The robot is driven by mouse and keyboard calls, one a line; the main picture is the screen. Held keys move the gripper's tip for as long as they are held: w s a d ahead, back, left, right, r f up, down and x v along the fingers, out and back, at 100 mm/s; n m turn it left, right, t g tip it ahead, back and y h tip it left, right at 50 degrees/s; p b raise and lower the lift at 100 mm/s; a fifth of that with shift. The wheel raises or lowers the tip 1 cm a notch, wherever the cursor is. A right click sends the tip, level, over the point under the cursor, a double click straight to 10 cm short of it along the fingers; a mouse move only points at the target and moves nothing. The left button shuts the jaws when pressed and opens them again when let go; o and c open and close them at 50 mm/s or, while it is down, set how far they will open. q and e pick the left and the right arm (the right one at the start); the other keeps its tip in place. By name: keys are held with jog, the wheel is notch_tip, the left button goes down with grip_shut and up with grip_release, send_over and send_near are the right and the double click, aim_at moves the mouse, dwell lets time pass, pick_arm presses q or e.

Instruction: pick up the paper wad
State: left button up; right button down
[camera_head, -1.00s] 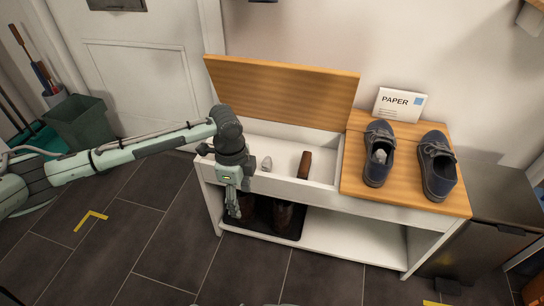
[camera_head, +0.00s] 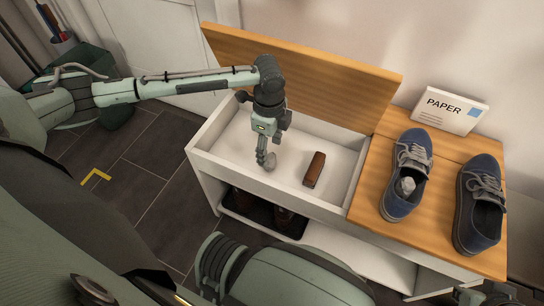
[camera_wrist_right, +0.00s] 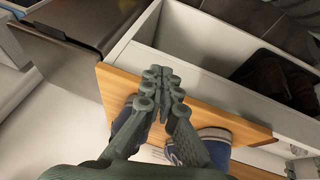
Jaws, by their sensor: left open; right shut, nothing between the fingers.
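A crumpled pale paper wad (camera_head: 406,187) sits in the opening of the left-hand blue shoe (camera_head: 398,207) on the wooden bench top. A small rounded pale grey object (camera_head: 271,162) is in the open bench compartment, partly hidden by my left gripper; I cannot tell what it is. My left gripper (camera_head: 264,158) is open and points down at this object; I cannot tell whether they touch. My right gripper (camera_wrist_right: 163,84) is shut and empty in the right wrist view, over the bench top with blue shoes partly hidden behind its fingers.
A brown block-like item (camera_head: 315,169) lies in the white compartment (camera_head: 222,150), whose wooden lid (camera_head: 310,72) stands open behind. A second blue shoe (camera_head: 479,205) and a white PAPER card (camera_head: 450,108) are on the bench top. Dark footwear stands on the lower shelf.

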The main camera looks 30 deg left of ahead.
aim_at(271, 155)
pick_arm(q)
notch_tip(271, 155, down, 5)
jog(key=shift+d+b, duration=0.15)
jog(key=shift+b, duration=0.35)
jog(key=shift+f, duration=0.15)
pick_arm(e)
jog(key=w+a+t, duration=0.1)
jog(key=w+a+r+t+y, duration=0.1)
jog(key=w, duration=0.1)
jog(key=w+a, duration=0.1)
jog(key=w, duration=0.1)
jog(key=shift+a+r+n+t, duration=0.3)
jog(key=shift+a+r+t, duration=0.1)
pick_arm(q)
jog(key=shift+c, duration=0.5)
jog(key=c, duration=0.7)
